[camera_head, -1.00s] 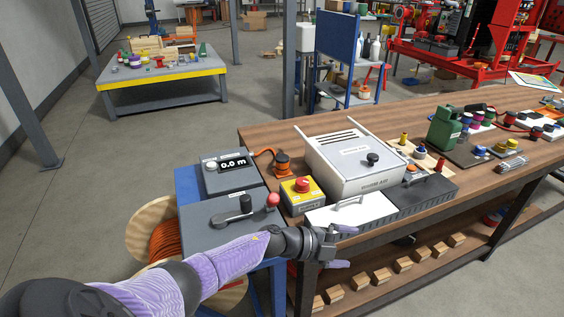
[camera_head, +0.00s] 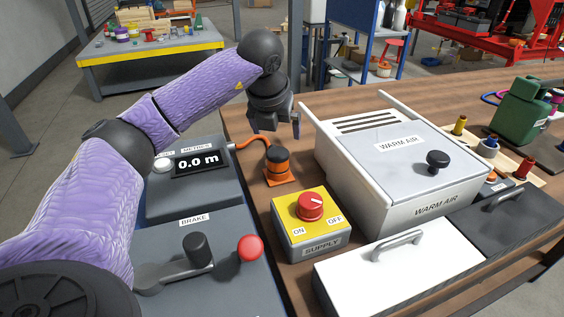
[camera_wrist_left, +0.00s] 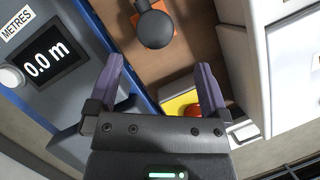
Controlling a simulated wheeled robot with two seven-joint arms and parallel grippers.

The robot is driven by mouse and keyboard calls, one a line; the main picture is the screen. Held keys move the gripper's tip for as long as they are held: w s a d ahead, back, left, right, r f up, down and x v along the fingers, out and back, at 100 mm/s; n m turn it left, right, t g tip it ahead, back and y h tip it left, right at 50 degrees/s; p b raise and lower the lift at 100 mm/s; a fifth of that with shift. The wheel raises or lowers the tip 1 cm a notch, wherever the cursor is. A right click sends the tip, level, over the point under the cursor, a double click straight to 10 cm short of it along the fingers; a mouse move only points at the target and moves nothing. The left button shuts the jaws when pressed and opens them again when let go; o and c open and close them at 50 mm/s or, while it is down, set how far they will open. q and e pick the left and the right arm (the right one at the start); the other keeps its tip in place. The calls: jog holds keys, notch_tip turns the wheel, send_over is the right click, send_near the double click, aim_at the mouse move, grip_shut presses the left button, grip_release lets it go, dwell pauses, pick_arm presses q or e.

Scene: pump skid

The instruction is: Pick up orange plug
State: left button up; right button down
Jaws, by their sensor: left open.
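The orange plug (camera_head: 278,163), with a black top and an orange band, stands upright on a small orange base on the wooden bench. An orange cable runs left from it. In the left wrist view the plug (camera_wrist_left: 153,26) shows as a dark rounded top above an orange square, just beyond the fingertips. My left gripper (camera_head: 276,126) is open and empty, above and behind the plug in the head view. In the left wrist view its purple fingers (camera_wrist_left: 160,66) are spread apart with bench surface between them. My right gripper is not in view.
A yellow supply box (camera_head: 308,222) with a red knob stands in front of the plug. The white warm air box (camera_head: 400,160) is close on the right. The grey meter unit (camera_head: 194,185) is on the left, with the brake panel (camera_head: 215,235) in front.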

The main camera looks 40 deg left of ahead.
aim_at(277, 153)
pick_arm(q)
jog(key=b+x, duration=0.2)
jog(key=x, duration=0.1)
jog(key=b+x, duration=0.1)
jog(key=x, duration=0.2)
jog(key=s+b+x, duration=0.1)
jog(key=b+x, duration=0.1)
jog(key=x, duration=0.1)
jog(key=shift+w+a+f+b, duration=0.2)
jog(key=shift+f+b, duration=0.1)
jog(key=shift+f, duration=0.2)
jog(key=shift+r, duration=0.2)
jog(key=c, duration=1.1)
grip_shut()
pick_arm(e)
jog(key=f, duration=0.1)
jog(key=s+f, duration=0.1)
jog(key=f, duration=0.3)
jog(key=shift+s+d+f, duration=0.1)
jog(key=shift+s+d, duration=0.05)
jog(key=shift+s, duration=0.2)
